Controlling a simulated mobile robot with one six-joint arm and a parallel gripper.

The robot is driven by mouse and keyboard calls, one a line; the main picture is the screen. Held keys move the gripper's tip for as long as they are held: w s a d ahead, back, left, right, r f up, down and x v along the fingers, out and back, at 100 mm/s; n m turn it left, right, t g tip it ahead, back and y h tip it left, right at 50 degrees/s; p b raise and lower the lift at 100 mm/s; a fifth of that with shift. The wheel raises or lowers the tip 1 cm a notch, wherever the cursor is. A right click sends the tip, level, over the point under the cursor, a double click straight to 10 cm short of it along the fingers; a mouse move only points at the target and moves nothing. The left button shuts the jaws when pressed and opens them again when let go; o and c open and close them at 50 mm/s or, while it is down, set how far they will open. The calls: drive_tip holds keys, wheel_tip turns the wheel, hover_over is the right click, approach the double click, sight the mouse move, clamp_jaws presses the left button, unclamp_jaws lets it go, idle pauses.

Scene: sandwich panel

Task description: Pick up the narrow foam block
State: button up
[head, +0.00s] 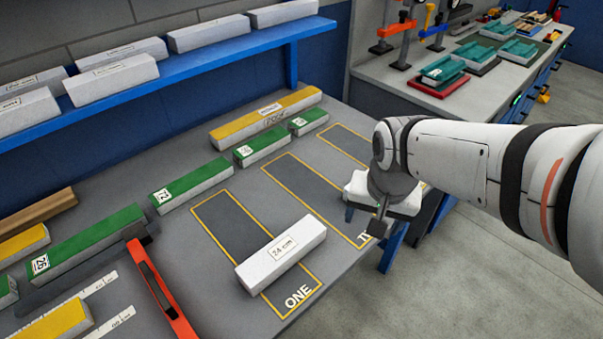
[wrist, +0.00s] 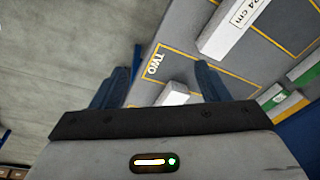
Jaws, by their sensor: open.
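A white foam block (head: 281,255) labelled 24 cm lies across the front of the outlined slot ONE on the grey bench; it also shows at the top of the wrist view (wrist: 222,38). My gripper (head: 371,225) is open at the bench's right edge, near slot TWO, to the right of that block. In the wrist view the dark blue fingers (wrist: 160,86) are apart. A small white piece (wrist: 174,98) shows between them, mostly hidden by my gripper body. I cannot tell which block is the narrow one.
Green-topped blocks (head: 190,182) and a yellow-topped block (head: 265,116) line the bench's back. A red-orange bar tool (head: 160,286) lies left of slot ONE. White blocks sit on the blue shelf (head: 220,62). Open floor (head: 480,270) lies right of the bench.

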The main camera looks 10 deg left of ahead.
drive_tip(key=o, duration=0.3)
drive_tip(key=w+a+f+m, duration=0.1)
drive_tip(key=a+f, duration=0.1)
drive_tip(key=a, duration=0.1)
drive_tip(key=w+a+f+m, duration=0.1)
drive_tip(key=w+a, duration=0.1)
drive_tip(key=a, duration=0.1)
drive_tip(key=w+a+f+m+g, duration=0.1)
drive_tip(key=a+f, duration=0.1)
drive_tip(key=a, duration=0.1)
drive_tip(key=shift+w+f, duration=0.15)
drive_tip(key=shift+f, duration=0.2)
drive_tip(key=m, duration=0.3)
hover_over(284, 247)
drive_tip(key=w, duration=0.1)
drive_tip(key=shift+g, duration=0.4)
drive_tip(key=f, duration=0.5)
drive_tip(key=shift+w+d+f, duration=0.2)
drive_tip(key=shift+d+f, duration=0.15)
drive_tip(key=shift+f, duration=0.05)
drive_tip(key=f, duration=0.2)
drive_tip(key=s+f, duration=0.1)
drive_tip(key=f, duration=0.4)
drive_tip(key=shift+s+a+f, duration=0.25)
drive_tip(key=shift+a+f, duration=0.1)
drive_tip(key=shift+a, duration=0.05)
drive_tip(key=shift+w+f, duration=0.1)
drive_tip(key=shift+f, duration=0.3)
drive_tip(key=c, duration=1.1)
